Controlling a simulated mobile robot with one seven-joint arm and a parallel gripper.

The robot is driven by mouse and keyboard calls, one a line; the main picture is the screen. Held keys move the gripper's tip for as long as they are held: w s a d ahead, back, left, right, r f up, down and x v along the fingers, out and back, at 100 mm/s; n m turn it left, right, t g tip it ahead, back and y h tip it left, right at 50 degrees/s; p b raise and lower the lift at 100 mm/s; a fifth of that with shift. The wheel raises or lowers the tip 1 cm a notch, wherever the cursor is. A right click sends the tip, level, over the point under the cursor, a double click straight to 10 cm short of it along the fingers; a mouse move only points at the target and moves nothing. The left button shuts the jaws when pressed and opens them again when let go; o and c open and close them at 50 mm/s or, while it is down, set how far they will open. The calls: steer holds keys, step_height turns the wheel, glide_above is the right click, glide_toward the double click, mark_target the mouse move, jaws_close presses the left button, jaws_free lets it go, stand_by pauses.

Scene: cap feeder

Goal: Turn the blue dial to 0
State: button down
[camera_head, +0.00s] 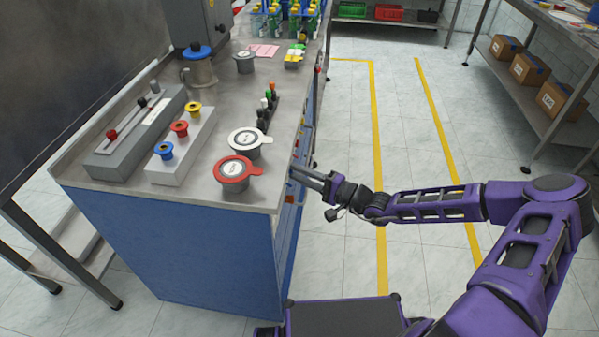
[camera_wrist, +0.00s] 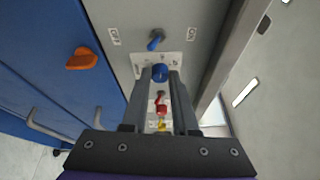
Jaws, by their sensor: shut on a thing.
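A round blue dial (camera_wrist: 160,72) sits on a white marked plate (camera_wrist: 176,62) on a grey panel. In the wrist view my gripper (camera_wrist: 160,75) has one finger on each side of it and is shut on it. I cannot read its pointer or the number it is set to. Below it, between my fingers, are a red knob (camera_wrist: 161,107) and a yellow knob (camera_wrist: 161,125). In the head view my gripper (camera_head: 300,177) reaches the cabinet's right face; the dial is hidden there.
A blue switch (camera_wrist: 155,41) between two small labels is just above the dial. An orange handle (camera_wrist: 82,58) juts from a blue door on the left. The counter (camera_head: 205,196) edge is above my gripper, with a red-lidded jar (camera_head: 234,172) near it. The floor behind is clear.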

steer(key=n+y, duration=0.1)
steer(key=n, duration=0.2)
steer(key=n+y, duration=0.2)
steer(key=n, duration=0.2)
steer(key=f+n+y, duration=0.1)
steer(key=n, duration=0.3)
steer(key=shift+w+g, duration=0.2)
steer(key=shift+g, duration=0.1)
steer(key=shift+n+y, duration=0.3)
steer(key=shift+n, duration=0.1)
steer(key=c, duration=0.7)
jaws_free()
steer(key=v, duration=1.7)
steer(key=shift+d, duration=0.25)
